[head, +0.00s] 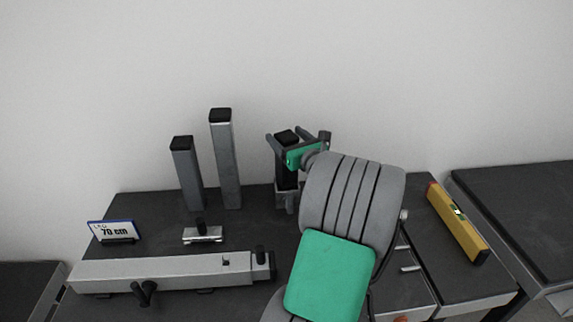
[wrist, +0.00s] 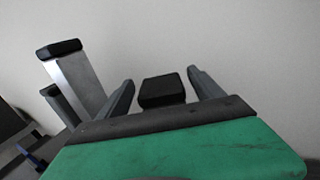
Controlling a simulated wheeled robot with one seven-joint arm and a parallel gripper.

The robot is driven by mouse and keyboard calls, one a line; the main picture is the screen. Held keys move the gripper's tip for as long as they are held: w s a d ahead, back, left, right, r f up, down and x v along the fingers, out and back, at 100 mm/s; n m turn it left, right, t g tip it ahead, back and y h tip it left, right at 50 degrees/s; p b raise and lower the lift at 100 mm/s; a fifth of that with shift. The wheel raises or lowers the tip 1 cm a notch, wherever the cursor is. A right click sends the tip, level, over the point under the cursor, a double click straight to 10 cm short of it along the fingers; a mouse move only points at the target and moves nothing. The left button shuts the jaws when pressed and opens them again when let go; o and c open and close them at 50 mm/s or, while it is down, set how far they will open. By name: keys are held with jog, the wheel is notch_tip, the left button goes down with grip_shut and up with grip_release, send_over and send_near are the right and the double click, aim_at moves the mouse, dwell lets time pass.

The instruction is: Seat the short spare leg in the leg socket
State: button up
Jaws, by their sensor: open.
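My gripper (head: 298,142) is open, its fingers on either side of a dark upright post with a black cap (head: 287,137). In the wrist view the black cap (wrist: 162,90) lies between the spread fingers, with a gap on each side. A grey bracket (head: 281,188) surrounds the post's lower part; I cannot tell whether it is the leg socket or how deep the post sits. To the left stand a shorter grey leg (head: 187,175) and a taller one (head: 226,165), both upright and black-capped. I cannot tell which piece is the short spare leg.
A long grey beam (head: 165,272) with knobs lies along the front. A small metal clamp (head: 203,235) sits behind it. A sign (head: 112,232) reading "70 cm" stands left. A yellow level (head: 458,222) lies right, near another dark table (head: 520,205).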

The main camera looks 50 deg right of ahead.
jog(key=shift+w, duration=0.2)
jog(key=shift+s+d, duration=0.1)
jog(key=shift+c, duration=0.2)
grip_shut()
dwell(0.4)
jog(key=shift+r, duration=0.15)
